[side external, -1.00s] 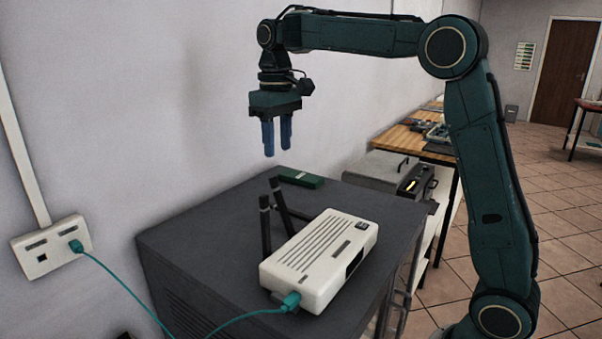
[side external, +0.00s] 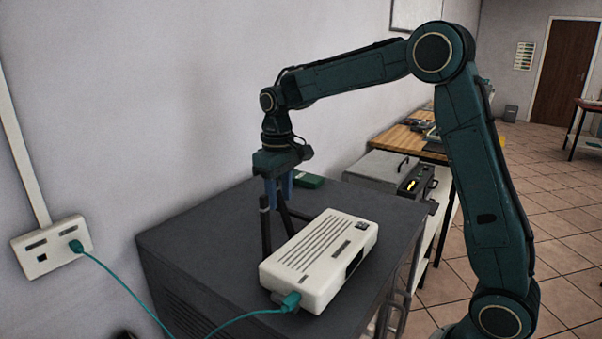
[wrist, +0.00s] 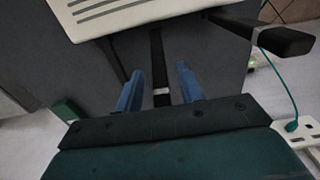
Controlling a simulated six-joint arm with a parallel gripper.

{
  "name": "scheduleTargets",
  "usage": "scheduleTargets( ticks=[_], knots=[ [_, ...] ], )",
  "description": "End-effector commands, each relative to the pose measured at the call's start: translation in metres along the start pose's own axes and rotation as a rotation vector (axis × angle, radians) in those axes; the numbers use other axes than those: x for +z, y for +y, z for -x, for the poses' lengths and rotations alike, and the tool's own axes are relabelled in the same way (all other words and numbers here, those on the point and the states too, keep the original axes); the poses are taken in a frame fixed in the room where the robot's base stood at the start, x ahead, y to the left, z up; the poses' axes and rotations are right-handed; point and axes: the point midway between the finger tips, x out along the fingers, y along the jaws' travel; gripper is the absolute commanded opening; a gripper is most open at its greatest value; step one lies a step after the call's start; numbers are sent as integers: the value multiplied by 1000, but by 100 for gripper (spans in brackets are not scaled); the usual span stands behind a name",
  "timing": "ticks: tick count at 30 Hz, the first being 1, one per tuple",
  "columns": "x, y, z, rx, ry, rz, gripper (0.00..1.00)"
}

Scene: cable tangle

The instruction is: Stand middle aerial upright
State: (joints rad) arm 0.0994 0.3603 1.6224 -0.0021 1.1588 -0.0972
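The white router (side external: 318,258) lies flat on the dark cabinet and also shows at the top of the wrist view (wrist: 125,14). The middle aerial (side external: 285,220) leans away from upright on the router's back side. In the wrist view the middle aerial (wrist: 157,55) runs between my fingers. Another aerial (side external: 264,228) stands upright nearer the side camera; it shows at the right of the wrist view (wrist: 268,34). My gripper (side external: 279,203) is low, pointing down, its blue fingers (wrist: 160,75) open on either side of the middle aerial. Whether either finger touches it I cannot tell.
A teal cable (side external: 245,316) runs from the router to the wall socket (side external: 50,247). A green box (side external: 308,181) lies at the cabinet's back. The wall is close behind the aerials. The cabinet top (side external: 195,225) left of the aerials is clear.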

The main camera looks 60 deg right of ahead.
Motion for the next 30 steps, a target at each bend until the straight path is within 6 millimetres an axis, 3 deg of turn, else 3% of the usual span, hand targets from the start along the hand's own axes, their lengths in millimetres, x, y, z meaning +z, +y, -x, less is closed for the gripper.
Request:
scheduleTargets(
  ticks=[11,15,17,30],
  knots=[
    [0,0,-4,0,0,0,36],
    [0,0,-3,0,0,0,9],
    [0,0,-3,0,0,0,0],
    [6,0,-1,1,49,0,0]
  ],
)
